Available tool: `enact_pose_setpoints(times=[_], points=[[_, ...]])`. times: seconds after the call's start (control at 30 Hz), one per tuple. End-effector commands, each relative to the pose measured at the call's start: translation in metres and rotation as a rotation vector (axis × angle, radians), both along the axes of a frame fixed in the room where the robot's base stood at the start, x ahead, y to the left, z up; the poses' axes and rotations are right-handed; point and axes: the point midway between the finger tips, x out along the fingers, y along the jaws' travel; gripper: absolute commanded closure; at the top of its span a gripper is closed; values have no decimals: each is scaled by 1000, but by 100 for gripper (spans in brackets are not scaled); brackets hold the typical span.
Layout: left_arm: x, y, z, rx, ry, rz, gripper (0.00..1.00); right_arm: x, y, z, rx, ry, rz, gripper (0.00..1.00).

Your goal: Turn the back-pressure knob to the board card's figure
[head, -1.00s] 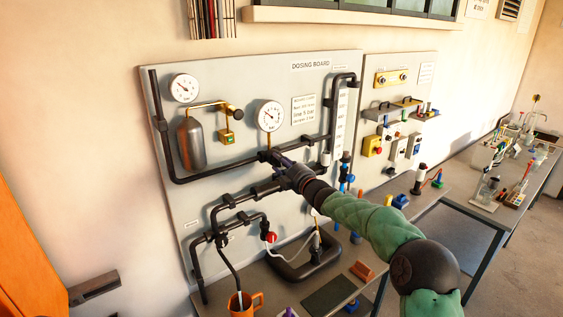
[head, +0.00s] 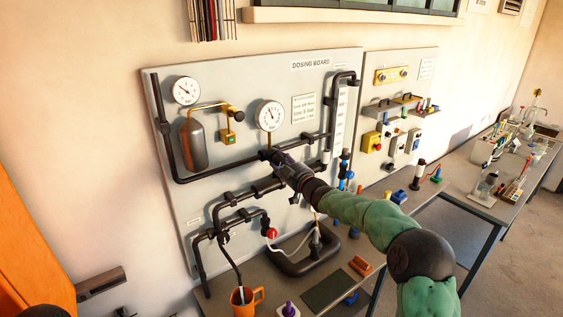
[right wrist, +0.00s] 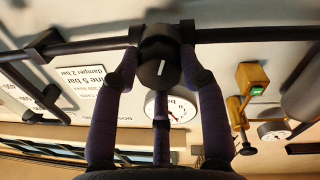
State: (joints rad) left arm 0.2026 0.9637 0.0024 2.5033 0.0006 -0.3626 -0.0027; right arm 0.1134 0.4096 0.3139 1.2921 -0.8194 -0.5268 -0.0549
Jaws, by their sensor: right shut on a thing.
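The back-pressure knob (right wrist: 160,65) is black with a white mark line and sits on the dark pipe, seen in the right wrist view. My right gripper (right wrist: 160,80) has its fingers around it, shut on it. In the head view my right gripper (head: 280,163) reaches the board from the right and hides the knob. The board card (head: 303,108) is right of the round white gauge (head: 270,115). My left gripper is not in view.
A second gauge (head: 185,91) and a grey cylinder (head: 194,145) are on the board's left. Below, a red knob (head: 271,233), pipes and an orange mug (head: 247,298) stand near my arm. The bench continues right with labware (head: 500,172).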

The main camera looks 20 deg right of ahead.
Motion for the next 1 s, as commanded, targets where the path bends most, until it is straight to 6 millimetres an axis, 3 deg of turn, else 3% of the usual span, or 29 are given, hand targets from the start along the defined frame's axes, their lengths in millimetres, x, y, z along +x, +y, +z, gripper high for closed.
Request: enact_pose_setpoints(times=[0.4, 0.43, 0.5, 0.83, 1.0], points=[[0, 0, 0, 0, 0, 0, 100, 0, -1, -3, 5, 6, -1, 91], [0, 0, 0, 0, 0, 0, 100, 0, -1, -3, 5, 6, -1, 50], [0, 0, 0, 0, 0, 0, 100, 0, 0, -3, 5, 6, -1, 34], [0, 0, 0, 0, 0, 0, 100, -1, 0, -1, 4, 3, 0, 34], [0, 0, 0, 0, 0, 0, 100, -10, -4, -1, 4, 3, -1, 34]])
